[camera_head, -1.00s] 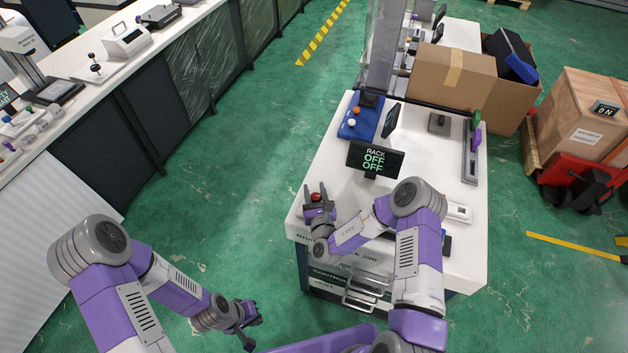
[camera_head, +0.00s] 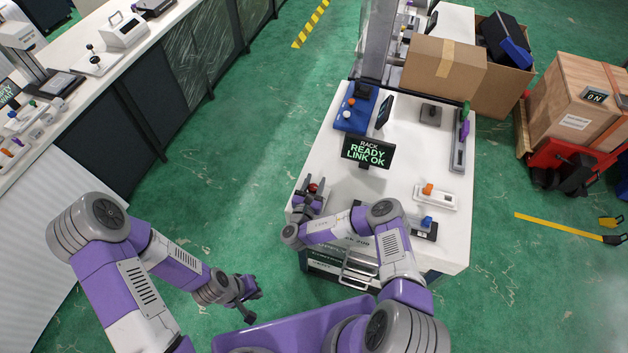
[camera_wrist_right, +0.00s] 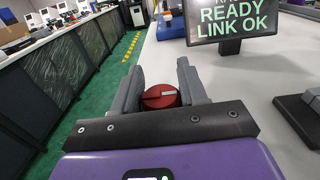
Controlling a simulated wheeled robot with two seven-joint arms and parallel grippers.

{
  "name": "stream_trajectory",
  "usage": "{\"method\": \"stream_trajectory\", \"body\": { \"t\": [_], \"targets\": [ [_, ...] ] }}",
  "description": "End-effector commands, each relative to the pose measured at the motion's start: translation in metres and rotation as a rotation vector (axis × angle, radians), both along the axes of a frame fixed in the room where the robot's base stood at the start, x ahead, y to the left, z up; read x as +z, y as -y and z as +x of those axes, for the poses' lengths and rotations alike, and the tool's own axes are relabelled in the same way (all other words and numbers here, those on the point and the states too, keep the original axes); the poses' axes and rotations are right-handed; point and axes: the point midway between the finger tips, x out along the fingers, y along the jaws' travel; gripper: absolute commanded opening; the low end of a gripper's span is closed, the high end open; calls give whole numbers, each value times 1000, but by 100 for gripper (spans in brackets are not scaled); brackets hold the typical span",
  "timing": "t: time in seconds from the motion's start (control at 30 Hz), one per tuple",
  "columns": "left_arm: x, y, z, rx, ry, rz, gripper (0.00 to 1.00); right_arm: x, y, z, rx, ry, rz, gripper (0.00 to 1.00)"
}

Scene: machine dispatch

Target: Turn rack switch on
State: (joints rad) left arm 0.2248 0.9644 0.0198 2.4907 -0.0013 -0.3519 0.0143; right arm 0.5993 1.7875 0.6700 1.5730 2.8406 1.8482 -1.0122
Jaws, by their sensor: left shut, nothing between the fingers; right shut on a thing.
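The rack display (camera_head: 367,152) on the white bench reads "RACK READY LINK OK", and it also shows in the right wrist view (camera_wrist_right: 232,22). The red round rack switch (camera_head: 313,188) is at the bench's front left corner. In the right wrist view the red knob (camera_wrist_right: 160,96) with its pale pointer mark sits between the fingers of my right gripper (camera_wrist_right: 160,90). The right gripper also shows in the head view (camera_head: 311,192), shut on the knob. My left gripper (camera_head: 249,296) is shut and empty over the floor, left of the bench.
The white bench (camera_head: 390,190) also holds a blue box with buttons (camera_head: 354,112), an orange-knob switch (camera_head: 433,195) and a blue-knob switch (camera_head: 424,225). Cardboard boxes (camera_head: 437,72) stand behind. Green floor lies open to the left.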

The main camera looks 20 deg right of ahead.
Motion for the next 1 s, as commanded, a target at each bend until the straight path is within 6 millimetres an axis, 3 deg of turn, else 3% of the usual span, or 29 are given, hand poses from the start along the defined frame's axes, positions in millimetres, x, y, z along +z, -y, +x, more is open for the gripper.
{"method": "stream_trajectory", "body": {
  "t": [0.6, 0.63, 0.73, 1.0],
  "targets": [
    [3, 0, 0, 0, 0, 0, 0, 1, 2, 0, -41, 5, -2, 12],
    [3, 0, 0, 0, 0, 0, 0, 1, 2, 0, -41, 5, -2, 47],
    [3, 0, 0, 0, 0, 0, 0, 1, 2, 0, -41, 5, -2, 62],
    [3, 0, 0, 0, 0, 0, 0, 1, 1, 0, -39, 3, -1, 63]
  ]
}}
